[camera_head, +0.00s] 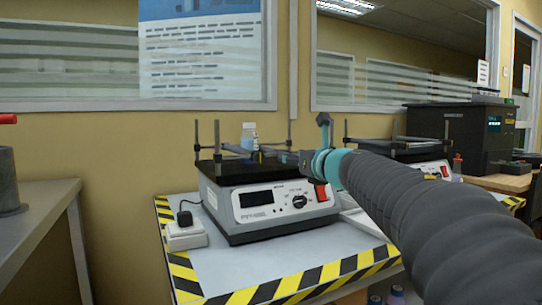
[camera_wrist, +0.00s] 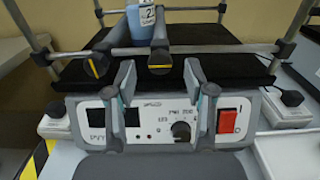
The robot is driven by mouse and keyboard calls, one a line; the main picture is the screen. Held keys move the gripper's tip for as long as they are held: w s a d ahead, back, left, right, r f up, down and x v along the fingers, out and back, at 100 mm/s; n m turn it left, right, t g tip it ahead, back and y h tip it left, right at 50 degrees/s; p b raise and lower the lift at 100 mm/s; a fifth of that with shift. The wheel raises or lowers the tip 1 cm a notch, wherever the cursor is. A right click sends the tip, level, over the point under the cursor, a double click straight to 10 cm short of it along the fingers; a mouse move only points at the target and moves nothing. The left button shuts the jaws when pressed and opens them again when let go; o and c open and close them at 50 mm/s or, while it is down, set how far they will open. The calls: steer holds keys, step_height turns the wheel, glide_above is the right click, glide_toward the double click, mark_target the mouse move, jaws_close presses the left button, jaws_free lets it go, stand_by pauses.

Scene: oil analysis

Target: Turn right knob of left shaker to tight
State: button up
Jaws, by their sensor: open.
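The left shaker (camera_head: 265,212) stands on the table, a grey box with a dark display, a dial and a red switch. Its front panel also fills the lower wrist view (camera_wrist: 145,122). Its black platform has metal rails and two dark clamp knobs with yellow marks. The right knob (camera_wrist: 160,63) has a nearly level mark; the left knob (camera_wrist: 97,66) has a slanted one. A blue-filled bottle (camera_wrist: 141,24) stands behind the right knob. My gripper (camera_wrist: 159,72) is open, its fingertips either side of the right knob in the picture. Contact cannot be told.
A second shaker (camera_head: 408,160) stands to the right, partly behind my arm. A white power socket with a black plug (camera_head: 186,236) lies left of the left shaker. The table edge has yellow-black tape (camera_head: 290,286). A dark instrument (camera_head: 460,130) is at the back right.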

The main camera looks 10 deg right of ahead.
steer(key=shift+x, duration=1.4)
jaws_close()
steer(key=shift+d+f+m+p, duration=0.1)
steer(key=shift+m+p, duration=2.75)
steer(key=shift+m, duration=1.65)
steer(key=shift+d+f+m+p, duration=0.1)
steer(key=shift+m+p, duration=2.75)
steer(key=shift+m, duration=1.65)
